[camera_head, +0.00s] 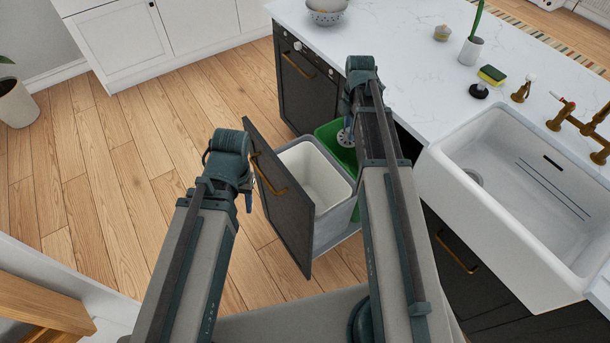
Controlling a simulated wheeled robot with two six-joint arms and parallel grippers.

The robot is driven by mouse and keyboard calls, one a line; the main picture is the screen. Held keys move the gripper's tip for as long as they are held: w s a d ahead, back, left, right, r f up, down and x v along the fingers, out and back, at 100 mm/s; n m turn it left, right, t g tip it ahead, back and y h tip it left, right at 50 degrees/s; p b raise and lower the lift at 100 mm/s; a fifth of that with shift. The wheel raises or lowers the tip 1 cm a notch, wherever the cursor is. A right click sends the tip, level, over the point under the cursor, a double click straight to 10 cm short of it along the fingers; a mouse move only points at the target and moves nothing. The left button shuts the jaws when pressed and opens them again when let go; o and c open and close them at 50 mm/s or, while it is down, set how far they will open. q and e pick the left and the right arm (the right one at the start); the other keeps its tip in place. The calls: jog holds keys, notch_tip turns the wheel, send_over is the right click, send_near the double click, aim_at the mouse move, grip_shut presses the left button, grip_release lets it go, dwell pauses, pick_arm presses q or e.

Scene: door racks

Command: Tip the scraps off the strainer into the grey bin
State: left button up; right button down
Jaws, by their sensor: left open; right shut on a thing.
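The strainer (345,138) is a small pale round disc with dark holes, partly hidden by my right arm. My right gripper (348,119) is shut on it. In the picture, the strainer is over the green bin, behind the grey bin; its height and any scraps on it are too small to tell. The grey bin (315,173) stands open in the pulled-out cabinet, with a pale, apparently empty inside. My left gripper (247,197) is open and empty, near the drawer front at the grey bin's left.
The green bin (331,137) sits behind the grey one. The dark drawer front (283,212) has a brass handle. The white sink (520,190) and brass taps (575,120) are at right. A colander (326,11) and sponge (492,75) stand on the counter.

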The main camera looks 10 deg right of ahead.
notch_tip(320, 180, down, 20)
jog(key=b, duration=1.8)
jog(key=w+a+f+m+b, duration=0.1)
jog(key=w+a+f+b, duration=0.1)
jog(key=w+a, duration=0.5)
jog(key=w+a+f+m+b, duration=0.1)
jog(key=w+a+f+b, duration=0.1)
jog(key=w+a, duration=0.5)
jog(key=a, duration=0.4)
jog(key=shift+d+f, duration=0.1)
jog(key=s+d+t+y, duration=0.1)
jog(key=s+d+t+y+b, duration=0.2)
jog(key=y, duration=0.1)
jog(key=shift+s+d+r, duration=0.1)
jog(key=shift+d+r, duration=0.2)
jog(key=shift+s+d+r+t+y+b, duration=0.1)
jog(key=shift+s+d+t+y+b, duration=0.55)
jog(key=shift+d+t+y+b, duration=0.35)
